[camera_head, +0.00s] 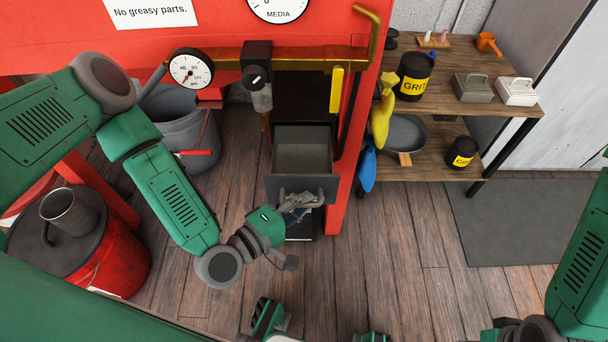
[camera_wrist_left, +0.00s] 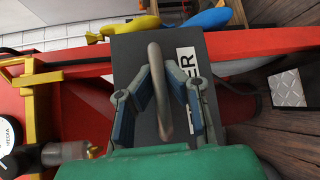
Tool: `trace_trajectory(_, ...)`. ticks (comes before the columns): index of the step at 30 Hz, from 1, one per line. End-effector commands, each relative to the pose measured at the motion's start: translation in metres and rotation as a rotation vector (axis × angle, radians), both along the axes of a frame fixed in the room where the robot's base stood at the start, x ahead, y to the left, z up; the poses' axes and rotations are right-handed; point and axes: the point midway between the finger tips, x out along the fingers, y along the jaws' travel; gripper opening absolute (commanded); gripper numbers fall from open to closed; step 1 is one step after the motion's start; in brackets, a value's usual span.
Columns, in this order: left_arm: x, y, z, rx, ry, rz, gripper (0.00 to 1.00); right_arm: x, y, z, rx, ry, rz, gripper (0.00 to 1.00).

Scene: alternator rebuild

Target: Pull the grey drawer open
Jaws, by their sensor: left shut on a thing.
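The grey drawer (camera_head: 303,148) stands out from under the red machine, its inside visible from above and looking empty. Its dark front panel (camera_head: 318,186) faces me, and in the left wrist view the panel (camera_wrist_left: 130,50) carries a white label partly hidden, ending in "ER". A grey bar handle (camera_wrist_left: 155,62) sticks out from the panel. My left gripper (camera_head: 298,203) is at the panel, and in the left wrist view its fingers (camera_wrist_left: 160,82) are shut on the handle, one on each side. My right arm shows at the lower right; its gripper is not clearly seen.
A wooden shelf (camera_head: 455,100) stands further right. A grey bucket (camera_head: 190,120) and a red bin (camera_head: 120,255) stand left. Wooden floor in front is partly free.

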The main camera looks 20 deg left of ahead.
Motion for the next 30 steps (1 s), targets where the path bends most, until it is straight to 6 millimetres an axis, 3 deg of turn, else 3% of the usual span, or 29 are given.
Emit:
trace_trajectory(11, -0.008, 0.001, -0.001, 0.004, 0.003, 0.004, 0.00, 0.000, 0.000, 0.001, 0.000, 0.001, 0.000, 0.40)
trace_trajectory(12, -0.008, 0.001, -0.001, 0.004, 0.003, 0.004, 0.18, 0.000, 0.000, 0.001, 0.000, 0.001, 0.000, 0.40)
trace_trajectory(13, -0.008, 0.001, -0.001, 0.004, 0.003, 0.003, 0.29, 0.000, 0.000, 0.001, 0.000, 0.001, 0.000, 0.40)
trace_trajectory(14, -0.007, 0.001, -0.001, 0.003, 0.002, 0.003, 0.31, 0.000, 0.000, 0.001, 0.000, 0.001, 0.000, 0.40)
trace_trajectory(24, -0.007, 0.002, 0.000, 0.002, 0.000, 0.006, 0.31, -0.002, 0.000, 0.001, 0.000, -0.001, 0.000, 0.40)
trace_trajectory(30, -0.030, 0.015, 0.003, 0.002, 0.004, 0.006, 0.31, -0.002, 0.000, 0.001, 0.000, -0.001, 0.000, 0.40)
